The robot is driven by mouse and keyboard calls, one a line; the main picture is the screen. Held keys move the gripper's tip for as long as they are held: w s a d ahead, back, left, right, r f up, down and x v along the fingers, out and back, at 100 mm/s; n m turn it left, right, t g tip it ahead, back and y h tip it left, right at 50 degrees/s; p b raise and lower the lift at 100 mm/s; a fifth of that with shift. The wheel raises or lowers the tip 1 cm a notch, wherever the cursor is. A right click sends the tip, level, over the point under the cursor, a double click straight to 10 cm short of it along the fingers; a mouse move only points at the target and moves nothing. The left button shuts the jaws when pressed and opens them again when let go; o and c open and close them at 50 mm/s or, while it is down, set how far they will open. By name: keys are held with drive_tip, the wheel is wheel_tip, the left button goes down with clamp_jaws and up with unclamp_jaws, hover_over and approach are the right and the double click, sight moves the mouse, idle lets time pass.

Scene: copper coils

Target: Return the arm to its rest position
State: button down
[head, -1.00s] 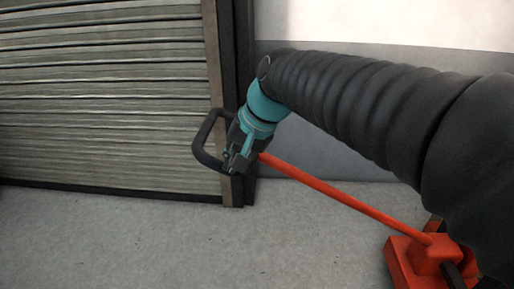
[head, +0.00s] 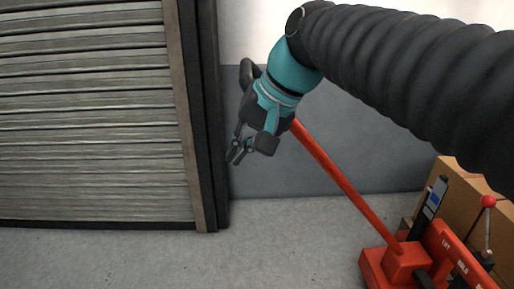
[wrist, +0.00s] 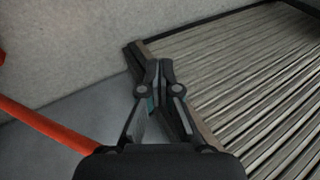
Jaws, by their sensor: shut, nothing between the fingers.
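My arm, in a black ribbed sleeve with a teal wrist, reaches in from the right in the head view. My gripper (head: 235,154) points down and to the left, in the air in front of the grey wall beside the shutter's edge. Its fingers are shut and empty; they show together in the wrist view (wrist: 160,66).
A red machine (head: 382,267) stands lower right, with a red-knobbed lever (head: 488,202). Its red handle bar (head: 340,178) rises behind my wrist to a black loop grip (head: 248,72), partly hidden. Boxes (head: 452,184) stand behind. A slatted shutter (head: 90,120) fills the left; grey floor is clear.

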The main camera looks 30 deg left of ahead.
drive_tip(key=w+d+f+m+t+h+p, duration=0.1)
drive_tip(key=w+d+f+m+t, duration=0.1)
drive_tip(key=d, duration=0.9)
drive_tip(key=w+d+f+m+t+h+p, duration=0.1)
drive_tip(key=w+d+f+t+p, duration=0.1)
drive_tip(key=d, duration=0.9)
drive_tip(key=s+d+f+m+t+h+p, duration=0.1)
drive_tip(key=s+d+f+h, duration=0.1)
drive_tip(key=d+f, duration=0.3)
drive_tip(key=s+d+f+m+t+h, duration=0.1)
drive_tip(key=s+d+f, duration=0.4)
drive_tip(key=d, duration=0.9)
drive_tip(key=shift+m+h+p, duration=0.4)
drive_tip(key=shift+h, duration=0.3)
drive_tip(key=shift+s, duration=0.1)
